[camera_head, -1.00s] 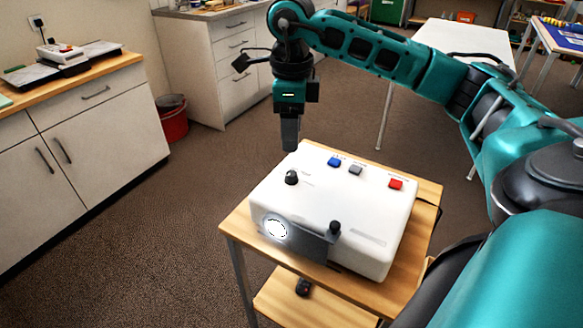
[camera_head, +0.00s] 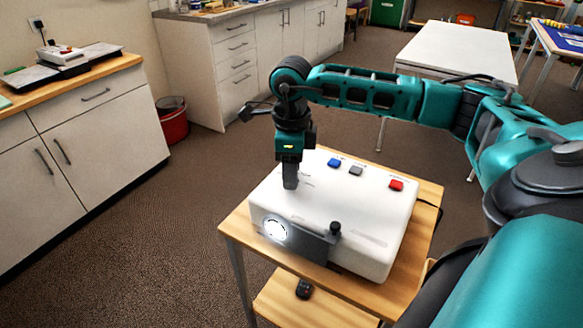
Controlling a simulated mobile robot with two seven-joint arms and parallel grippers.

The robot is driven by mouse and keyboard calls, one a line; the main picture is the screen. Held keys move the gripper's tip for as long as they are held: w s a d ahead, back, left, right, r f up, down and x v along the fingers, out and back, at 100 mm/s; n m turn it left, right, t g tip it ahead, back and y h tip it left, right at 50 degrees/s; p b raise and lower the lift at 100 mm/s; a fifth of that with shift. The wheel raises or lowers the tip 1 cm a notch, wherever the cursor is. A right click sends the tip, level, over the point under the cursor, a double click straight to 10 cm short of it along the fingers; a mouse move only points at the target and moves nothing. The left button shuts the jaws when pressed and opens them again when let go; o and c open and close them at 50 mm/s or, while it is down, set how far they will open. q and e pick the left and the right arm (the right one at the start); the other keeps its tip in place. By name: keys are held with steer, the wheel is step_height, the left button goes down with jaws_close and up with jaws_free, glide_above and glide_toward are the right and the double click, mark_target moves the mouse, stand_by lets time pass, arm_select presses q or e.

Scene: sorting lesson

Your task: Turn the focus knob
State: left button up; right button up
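A white projector (camera_head: 345,205) stands on a small wooden table, its lit round lens (camera_head: 275,229) facing front left. My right gripper (camera_head: 290,186) points straight down at the projector's top, behind the lens. It covers the spot where a dark round knob showed earlier; that knob is now hidden behind the fingers. Whether the fingers are around the knob or just above it, and how far apart they are, I cannot tell. A second small black knob (camera_head: 334,228) stands at the front edge by a grey plate (camera_head: 309,244). The labels are too small to read. My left gripper is not in view.
Blue (camera_head: 334,162), grey (camera_head: 356,170) and red (camera_head: 396,185) buttons sit along the projector's back edge. A dark remote (camera_head: 303,289) lies on the table's lower shelf (camera_head: 330,308). A red bin (camera_head: 172,120) and cabinets stand to the left, with open carpet between.

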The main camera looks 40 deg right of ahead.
jaws_close()
steer(key=shift+n+b, duration=0.35)
steer(key=shift+n, duration=1.15)
steer(key=shift+o, duration=1)
jaws_free()
step_height(320, 180, up, 13)
steer(key=p, duration=0.1)
